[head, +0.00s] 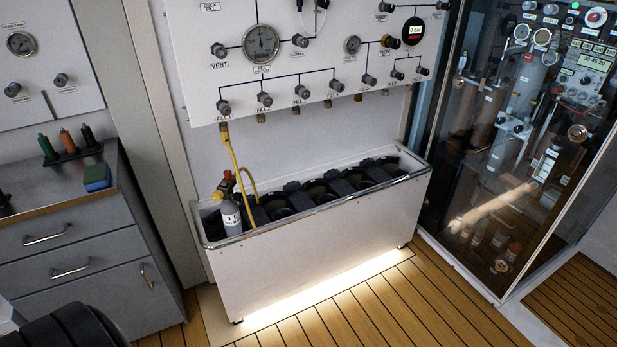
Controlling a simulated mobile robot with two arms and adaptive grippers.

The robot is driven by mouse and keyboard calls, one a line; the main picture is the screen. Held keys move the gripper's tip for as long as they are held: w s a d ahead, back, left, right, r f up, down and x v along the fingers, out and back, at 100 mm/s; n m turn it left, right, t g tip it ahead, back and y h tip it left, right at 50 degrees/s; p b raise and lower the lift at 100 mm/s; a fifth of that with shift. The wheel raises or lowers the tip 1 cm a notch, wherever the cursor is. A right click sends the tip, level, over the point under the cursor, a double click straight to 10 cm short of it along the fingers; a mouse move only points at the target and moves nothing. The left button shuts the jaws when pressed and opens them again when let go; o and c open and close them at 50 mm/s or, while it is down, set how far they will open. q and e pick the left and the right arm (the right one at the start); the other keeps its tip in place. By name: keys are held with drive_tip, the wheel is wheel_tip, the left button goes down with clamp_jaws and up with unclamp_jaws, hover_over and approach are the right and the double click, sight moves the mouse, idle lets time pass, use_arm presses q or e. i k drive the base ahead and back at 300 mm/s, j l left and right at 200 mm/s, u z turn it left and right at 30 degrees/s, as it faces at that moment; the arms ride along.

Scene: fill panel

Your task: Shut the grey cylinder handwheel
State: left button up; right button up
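The grey cylinder (231,219) stands upright in the left end of the long white trough (310,245), with a white label on its front. A valve (225,187) with black, red and yellow parts sits on top of it. The parts are too small to tell the handwheel apart or how far it is turned. A yellow hose (233,155) runs from the leftmost fill outlet of the panel down to the cylinder's valve. Neither of my grippers is in view.
The white panel (200,85) with gauges and knobs hangs above the trough. Black round holders (325,190) fill the rest of the trough. A grey drawer cabinet (75,235) stands left, a glass-fronted cabinet (520,150) right. Wooden floor (370,310) in front is clear.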

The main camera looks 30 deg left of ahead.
sight(237, 197)
drive_tip(key=i+l+u, duration=0.1)
drive_tip(key=i, duration=0.5)
drive_tip(key=i+l, duration=0.1)
drive_tip(key=i, duration=0.5)
drive_tip(key=i+u, duration=0.3)
drive_tip(key=u, duration=0.15)
drive_tip(key=i+l+u, duration=0.25)
drive_tip(key=u, duration=0.2)
drive_tip(key=i+l+u, duration=0.25)
drive_tip(key=u, duration=0.2)
